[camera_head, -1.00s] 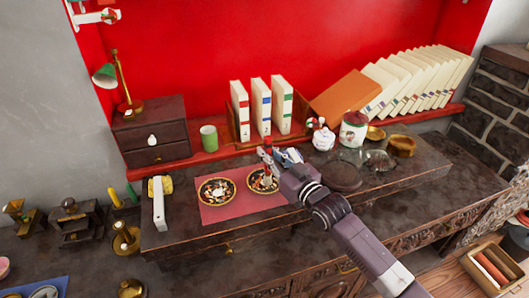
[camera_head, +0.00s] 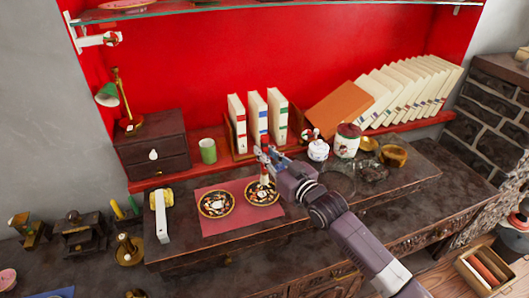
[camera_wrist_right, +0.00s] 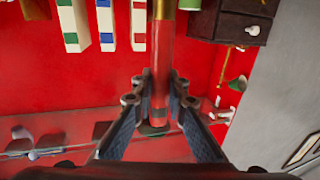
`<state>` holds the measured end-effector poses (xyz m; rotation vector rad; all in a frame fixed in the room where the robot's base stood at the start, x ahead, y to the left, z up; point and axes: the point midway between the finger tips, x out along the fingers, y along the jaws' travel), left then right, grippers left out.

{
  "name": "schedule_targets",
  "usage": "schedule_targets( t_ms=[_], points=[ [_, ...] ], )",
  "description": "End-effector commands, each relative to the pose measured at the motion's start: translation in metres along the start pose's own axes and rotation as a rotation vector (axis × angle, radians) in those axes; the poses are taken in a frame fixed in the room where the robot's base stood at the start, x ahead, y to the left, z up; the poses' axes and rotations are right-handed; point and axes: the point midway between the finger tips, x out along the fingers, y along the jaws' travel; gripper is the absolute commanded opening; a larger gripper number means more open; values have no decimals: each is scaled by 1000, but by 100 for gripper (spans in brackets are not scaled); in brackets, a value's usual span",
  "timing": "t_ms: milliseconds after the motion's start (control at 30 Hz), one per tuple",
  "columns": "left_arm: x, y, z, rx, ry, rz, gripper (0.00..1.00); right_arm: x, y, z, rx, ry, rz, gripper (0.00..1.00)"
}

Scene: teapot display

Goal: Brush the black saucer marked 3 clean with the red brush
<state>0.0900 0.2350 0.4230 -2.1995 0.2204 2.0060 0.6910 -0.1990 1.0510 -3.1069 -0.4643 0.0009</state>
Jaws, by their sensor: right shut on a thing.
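Two black saucers with gold rims stand side by side on a pink mat (camera_head: 237,224), the left saucer (camera_head: 216,204) and the right saucer (camera_head: 274,198). Both have pale and coloured bits in them. I cannot read a number on either one. My right gripper (camera_head: 267,156) is shut on the red brush (camera_wrist_right: 161,62), whose red handle stands between the fingers in the wrist view. In the head view the brush is roughly upright with its lower end at the right saucer; I cannot tell whether it touches. My left gripper is not in view.
Behind are a green cup (camera_head: 208,151), a small drawer chest (camera_head: 153,153) and upright books (camera_head: 257,113). Jars (camera_head: 347,141) and brass bowls (camera_head: 393,156) stand to the right, near my right arm.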

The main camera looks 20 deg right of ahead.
Motion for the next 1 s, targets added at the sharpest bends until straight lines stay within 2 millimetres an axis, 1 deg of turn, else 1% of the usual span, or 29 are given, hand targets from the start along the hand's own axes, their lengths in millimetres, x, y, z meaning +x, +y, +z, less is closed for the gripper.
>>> schedule_targets(
  t_ms=[267,600,1000],
  points=[
    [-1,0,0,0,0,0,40,0,0,-2,-1,1,0,0],
    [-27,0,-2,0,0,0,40,0,0,-30,0,1,0,0],
    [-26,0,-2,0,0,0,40,0,0,-29,0,1,0,0]
  ],
)
